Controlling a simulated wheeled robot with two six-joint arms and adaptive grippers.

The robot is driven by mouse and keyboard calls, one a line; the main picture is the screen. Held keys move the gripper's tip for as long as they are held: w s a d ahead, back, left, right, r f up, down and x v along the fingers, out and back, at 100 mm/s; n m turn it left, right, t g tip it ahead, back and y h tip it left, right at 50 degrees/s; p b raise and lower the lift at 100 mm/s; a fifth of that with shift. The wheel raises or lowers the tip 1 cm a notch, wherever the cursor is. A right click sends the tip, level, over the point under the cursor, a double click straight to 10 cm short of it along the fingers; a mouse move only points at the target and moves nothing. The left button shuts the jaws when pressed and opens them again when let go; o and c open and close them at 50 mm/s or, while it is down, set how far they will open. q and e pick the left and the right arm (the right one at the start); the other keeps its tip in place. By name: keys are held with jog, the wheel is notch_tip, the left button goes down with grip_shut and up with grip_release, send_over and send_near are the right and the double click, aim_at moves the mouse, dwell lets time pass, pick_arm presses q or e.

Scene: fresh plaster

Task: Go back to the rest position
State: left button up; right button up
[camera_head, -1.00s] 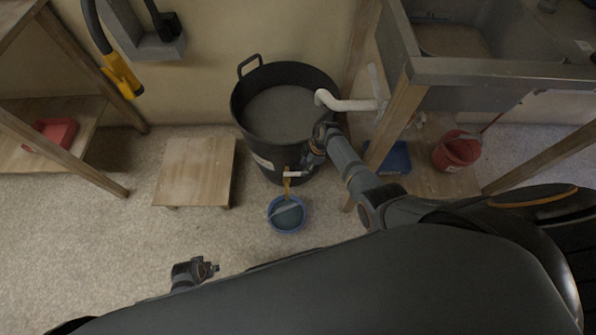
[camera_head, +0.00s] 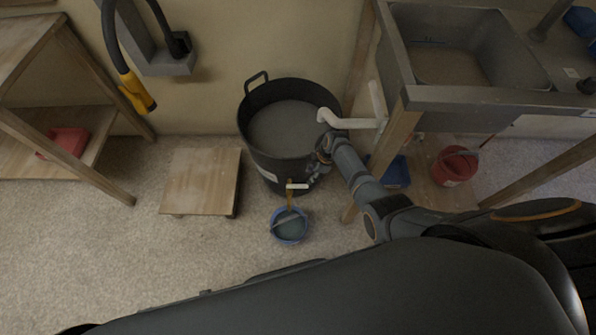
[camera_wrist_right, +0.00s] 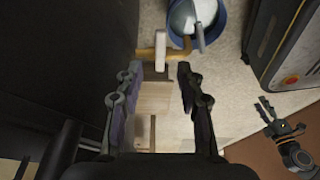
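My right gripper (camera_head: 318,166) is beside the front right wall of the black tub (camera_head: 255,160), near its brass tap (camera_head: 290,198) with a white handle (camera_head: 297,186). In the right wrist view its fingers (camera_wrist_right: 160,72) are apart with nothing between them; the white handle (camera_wrist_right: 161,48) lies beyond the tips, not gripped. My left gripper is out of the head view; it shows small at the right of the right wrist view (camera_wrist_right: 276,117), seemingly with its fingers apart and empty. A blue bucket (camera_head: 290,238) with grey contents stands on the floor below the tap.
A low wooden platform (camera_head: 200,182) stands left of the tub. A sink bench (camera_head: 480,100) is at the right, with a white pipe (camera_head: 350,123) reaching over the tub. A red bucket (camera_head: 455,168) and blue container (camera_head: 396,173) sit beneath. A wooden shelf (camera_head: 25,145) stands left.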

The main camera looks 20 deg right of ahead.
jog(key=s+d+f+m+h, duration=0.1)
jog(key=s+d+f+m, duration=0.3)
jog(key=s, duration=0.6)
jog(key=s+d+f+m+h, duration=0.2)
jog(key=s+f+m, duration=0.4)
jog(key=s, duration=0.4)
jog(key=s+d+f+m+h, duration=0.1)
jog(key=s+d+f+m, duration=0.4)
jog(key=s, duration=0.6)
pick_arm(q)
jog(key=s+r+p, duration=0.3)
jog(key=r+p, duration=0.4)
jog(key=p, duration=0.1)
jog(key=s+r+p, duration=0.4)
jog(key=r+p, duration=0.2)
jog(key=p, duration=0.3)
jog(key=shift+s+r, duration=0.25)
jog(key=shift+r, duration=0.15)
pick_arm(e)
jog(key=s+a+r, duration=0.1)
jog(key=s+r, duration=0.7)
jog(key=r, duration=0.4)
jog(key=shift+s+r+n, duration=0.25)
jog(key=shift+s+n, duration=0.05)
jog(key=shift+s, duration=0.05)
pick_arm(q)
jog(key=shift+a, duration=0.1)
